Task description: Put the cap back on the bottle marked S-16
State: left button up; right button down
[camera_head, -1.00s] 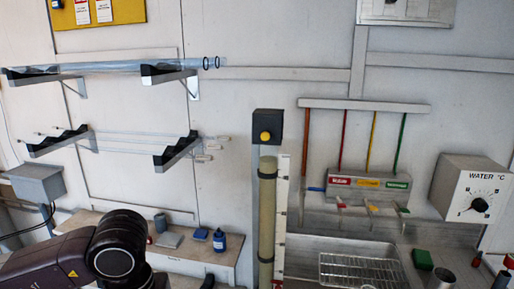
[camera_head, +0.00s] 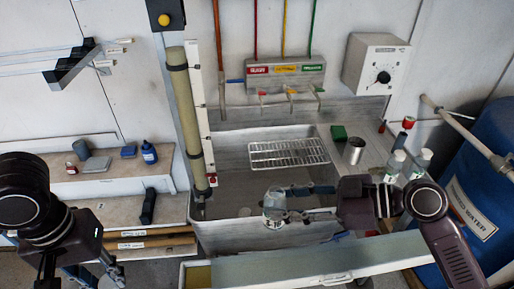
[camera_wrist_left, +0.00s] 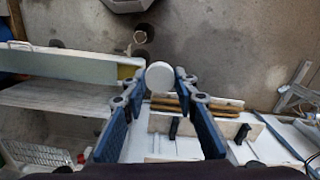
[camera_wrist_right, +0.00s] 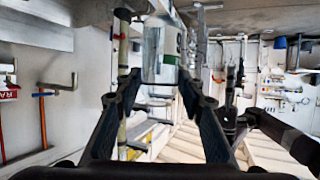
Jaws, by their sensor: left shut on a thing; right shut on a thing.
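My right gripper (camera_head: 293,204) is shut on a clear bottle (camera_head: 275,206) and holds it above the front of the sink. In the right wrist view the bottle (camera_wrist_right: 160,52) is between the fingertips, with a white and green label whose marking I cannot read. My left gripper (camera_head: 95,277) is low at the left of the head view, far from the bottle and partly cut off. In the left wrist view it is shut on a round white cap (camera_wrist_left: 160,77), held at the fingertips.
A wire rack (camera_head: 288,152) lies over the sink (camera_head: 235,180). Two white-capped bottles (camera_head: 397,162) (camera_head: 421,160) and a metal cup (camera_head: 354,151) stand on the right counter. A blue barrel (camera_head: 492,160) is at far right. A long pale trough (camera_head: 330,262) crosses the front.

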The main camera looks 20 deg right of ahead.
jog(key=w+a+f+n+g+y, duration=0.2)
jog(key=a+n+g, duration=0.6)
jog(key=a, duration=0.6)
jog(key=shift+g, duration=0.5)
pick_arm(q)
jog(key=w+d+r+m, duration=0.1)
jog(key=w+d+r, duration=0.2)
jog(key=d+r, duration=0.4)
jog(key=w+d+r+m, duration=0.1)
jog(key=w+d+r, duration=0.2)
jog(key=d+r, duration=0.4)
jog(key=d, duration=0.7)
jog(key=shift+d+r, duration=0.3)
jog(key=shift+a, duration=0.1)
jog(key=shift+f, duration=2.05)
jog(key=shift+s+f, duration=0.1)
